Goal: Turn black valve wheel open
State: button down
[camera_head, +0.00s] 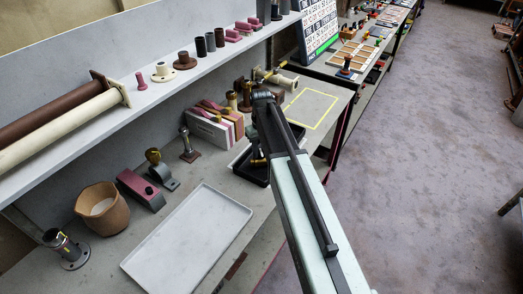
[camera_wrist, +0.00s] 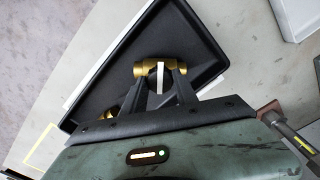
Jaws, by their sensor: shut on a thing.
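My gripper (camera_wrist: 161,77) is in the middle of the wrist view, over a black tray (camera_wrist: 112,62). Its two black fingers are shut on a brass fitting (camera_wrist: 150,68), a short crosswise cylinder with a pale strip below it. Another brass piece (camera_wrist: 107,116) shows partly behind the left finger. In the head view my arm reaches to the black tray (camera_head: 248,168), and hides much of the tray and the fitting. I cannot make out a black valve wheel for certain in either view.
A pale grey tray (camera_head: 190,240) lies at the front of the bench. Left of it stand a brown pot (camera_head: 103,208) and a maroon block (camera_head: 141,189). Pink-and-white boxes (camera_head: 214,128) stand behind. A yellow outlined square (camera_head: 311,108) is empty. A shelf (camera_head: 160,100) overhangs the bench.

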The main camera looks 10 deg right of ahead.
aim_at(261, 152)
dwell(0.3)
jog(key=c, duration=0.9)
grip_release()
jog(key=shift+c, duration=0.2)
jog(key=shift+r, duration=0.15)
notch_tip(261, 152, up, 8)
jog(key=p, duration=0.8)
jog(key=shift+f, duration=0.25)
